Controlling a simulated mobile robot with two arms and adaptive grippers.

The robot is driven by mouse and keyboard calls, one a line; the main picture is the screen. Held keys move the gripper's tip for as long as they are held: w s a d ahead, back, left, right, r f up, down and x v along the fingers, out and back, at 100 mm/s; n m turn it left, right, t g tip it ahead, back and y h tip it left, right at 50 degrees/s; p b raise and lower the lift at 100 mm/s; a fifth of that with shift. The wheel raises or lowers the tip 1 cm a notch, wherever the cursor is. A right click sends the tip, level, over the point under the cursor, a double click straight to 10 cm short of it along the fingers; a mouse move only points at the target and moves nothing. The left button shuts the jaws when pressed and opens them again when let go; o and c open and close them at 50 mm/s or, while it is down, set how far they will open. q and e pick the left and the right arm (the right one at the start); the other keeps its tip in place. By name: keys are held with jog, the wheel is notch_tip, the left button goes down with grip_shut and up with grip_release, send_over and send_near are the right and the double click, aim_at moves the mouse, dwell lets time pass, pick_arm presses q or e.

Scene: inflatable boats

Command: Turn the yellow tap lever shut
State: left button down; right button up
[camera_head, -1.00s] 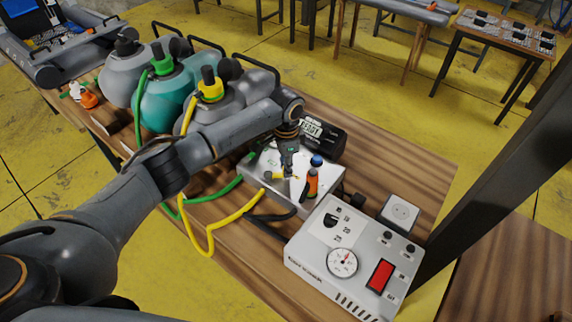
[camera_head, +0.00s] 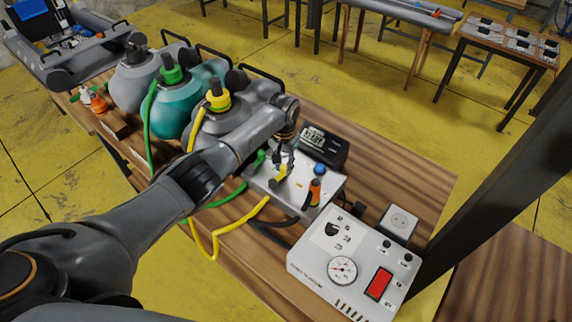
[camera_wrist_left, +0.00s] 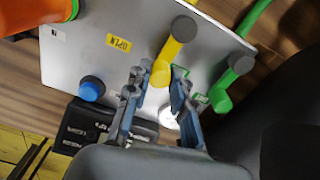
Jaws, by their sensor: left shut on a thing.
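The yellow tap lever (camera_head: 280,175) is on top of a grey metal box (camera_head: 328,182) on the wooden table. In the left wrist view the lever (camera_wrist_left: 169,52) is a yellow bar with a round grey end. My left gripper (camera_head: 283,160) reaches down to it from above. Its two fingers (camera_wrist_left: 157,88) are on either side of the lever's yellow end and shut on it. The lever slants away from the yellow "OPEN" label (camera_wrist_left: 118,42) on the box. My right gripper is not in view.
A green lever (camera_wrist_left: 230,83) is close beside the fingers. A blue knob (camera_head: 320,169) and an orange-and-black handle (camera_head: 315,191) stand on the same box. A black display unit (camera_head: 325,145) is behind it, a gauge box (camera_head: 318,265) in front. Yellow and green hoses cross the table's near edge.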

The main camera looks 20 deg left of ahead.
aim_at(283, 165)
pick_arm(q)
jog(key=shift+a+n, duration=0.1)
jog(key=shift+n, duration=0.3)
jog(key=c, duration=1.1)
grip_release()
jog(key=shift+w+a, duration=0.1)
jog(key=shift+c, duration=0.2)
jog(key=shift+r, duration=0.1)
jog(key=shift+r, duration=0.35)
notch_tip(283, 165, up, 11)
